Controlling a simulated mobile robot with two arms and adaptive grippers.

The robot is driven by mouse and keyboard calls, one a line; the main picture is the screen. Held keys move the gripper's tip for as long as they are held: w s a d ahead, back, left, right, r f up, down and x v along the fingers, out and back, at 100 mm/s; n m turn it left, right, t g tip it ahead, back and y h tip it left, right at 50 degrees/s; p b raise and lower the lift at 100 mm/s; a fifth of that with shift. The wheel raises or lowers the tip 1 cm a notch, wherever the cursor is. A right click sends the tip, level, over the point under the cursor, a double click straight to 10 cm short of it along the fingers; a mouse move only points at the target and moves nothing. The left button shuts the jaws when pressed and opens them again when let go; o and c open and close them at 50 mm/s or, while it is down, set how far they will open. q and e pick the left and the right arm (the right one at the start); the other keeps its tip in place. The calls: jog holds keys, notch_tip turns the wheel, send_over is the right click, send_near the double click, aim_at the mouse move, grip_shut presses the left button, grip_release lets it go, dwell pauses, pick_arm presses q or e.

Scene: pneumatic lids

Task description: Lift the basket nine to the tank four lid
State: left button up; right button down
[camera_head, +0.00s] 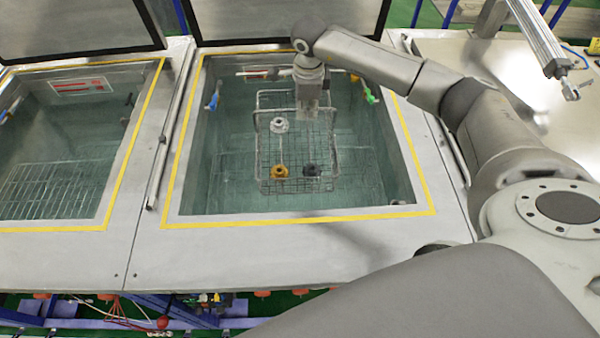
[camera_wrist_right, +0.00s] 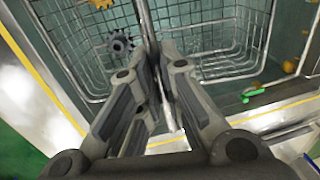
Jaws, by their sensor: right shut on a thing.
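A wire basket (camera_head: 262,160) hangs or stands in the middle tank (camera_head: 200,185); I cannot tell whether it touches the tank floor. It holds a white part (camera_head: 279,125), an orange part (camera_head: 279,171) and a black part (camera_head: 312,170). My right gripper (camera_head: 313,108) reaches over the tank from the right and is shut on the basket's upper handle bar. In the right wrist view the fingers (camera_wrist_right: 161,62) close around a thin metal bar, with the basket mesh (camera_wrist_right: 210,38) beyond. My left gripper is not in view. The raised tank lid (camera_head: 280,17) shows at the back.
Another tank (camera_head: 60,150) with a wire grid inside is at left, its own lid (camera_head: 75,25) raised. Blue and green nozzles (camera_head: 369,93) line the tank's side walls. A metal cylinder (camera_head: 537,38) hangs over the steel top at right.

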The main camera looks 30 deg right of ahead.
jog(key=shift+w+r, duration=0.1)
jog(key=shift+r, duration=4.55)
dwell(0.7)
